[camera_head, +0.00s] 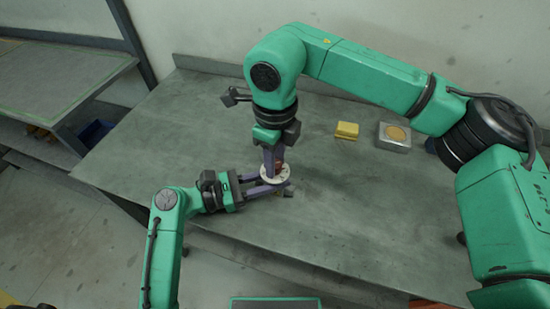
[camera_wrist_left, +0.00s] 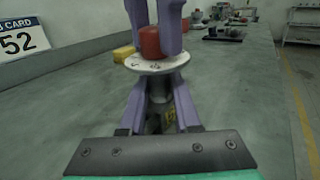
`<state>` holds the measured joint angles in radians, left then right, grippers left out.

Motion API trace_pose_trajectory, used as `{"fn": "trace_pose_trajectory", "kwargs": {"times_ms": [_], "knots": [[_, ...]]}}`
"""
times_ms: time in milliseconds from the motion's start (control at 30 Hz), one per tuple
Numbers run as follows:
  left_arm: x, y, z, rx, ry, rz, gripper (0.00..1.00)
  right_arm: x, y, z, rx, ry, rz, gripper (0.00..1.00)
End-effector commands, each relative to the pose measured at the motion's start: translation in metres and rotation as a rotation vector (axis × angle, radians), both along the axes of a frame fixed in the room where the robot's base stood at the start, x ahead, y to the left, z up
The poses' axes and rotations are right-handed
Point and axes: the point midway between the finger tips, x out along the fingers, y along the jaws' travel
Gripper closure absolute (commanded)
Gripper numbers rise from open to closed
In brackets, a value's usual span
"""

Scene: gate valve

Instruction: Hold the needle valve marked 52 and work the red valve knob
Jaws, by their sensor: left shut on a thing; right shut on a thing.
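The needle valve stands upright on the grey bench. Its pale round plate (camera_wrist_left: 148,64) has dark marks too small to read, and its red knob (camera_wrist_left: 150,42) sits on top. My left gripper (camera_head: 268,188) comes in low from the left and is shut on the valve body (camera_wrist_left: 160,88) under the plate. My right gripper (camera_head: 273,163) points down from above and is shut on the red knob, with one purple finger on each side in the left wrist view (camera_wrist_left: 156,28). In the head view the fingers hide most of the knob.
A yellow block (camera_head: 347,130) and a grey square block with a tan disc (camera_head: 394,137) lie at the back right. A card reading 52 (camera_wrist_left: 22,41) shows at the left wrist view's upper left. The bench (camera_head: 145,160) is clear at left.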

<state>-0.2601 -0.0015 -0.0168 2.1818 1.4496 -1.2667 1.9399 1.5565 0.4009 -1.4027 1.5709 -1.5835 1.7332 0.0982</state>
Motion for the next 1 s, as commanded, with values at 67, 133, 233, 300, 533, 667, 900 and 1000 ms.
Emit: {"fn": "trace_pose_trajectory", "kwargs": {"times_ms": [67,133,233,300,533,667,900,1000], "knots": [[0.0003,0.0008,-0.0013,0.004,0.002,0.002,1.00,-0.0001,-0.0002,0.0010,0.000,0.000,0.069,1.00],[0.0003,0.0009,-0.0013,0.004,0.002,0.002,1.00,-0.0001,-0.0002,0.0010,0.000,0.000,0.135,1.00],[0.0003,0.0009,-0.0014,0.003,0.003,0.002,1.00,0.0000,-0.0002,0.0012,0.000,0.000,0.230,1.00],[0.0003,0.0009,-0.0014,0.003,0.003,0.003,1.00,0.0001,-0.0003,0.0012,0.000,0.000,0.297,1.00],[0.0004,0.0011,-0.0015,0.003,0.003,0.003,1.00,0.0002,-0.0002,0.0014,0.000,-0.001,0.515,1.00],[0.0004,0.0011,-0.0016,0.003,0.003,0.003,1.00,0.0004,-0.0002,0.0014,0.001,-0.002,0.638,1.00],[0.0004,0.0011,-0.0017,0.004,0.003,0.003,1.00,0.0004,-0.0002,0.0014,0.000,-0.001,0.866,1.00],[0.0004,0.0012,-0.0018,0.004,0.003,0.003,1.00,0.0004,-0.0002,0.0014,0.001,-0.001,0.961,1.00]]}}
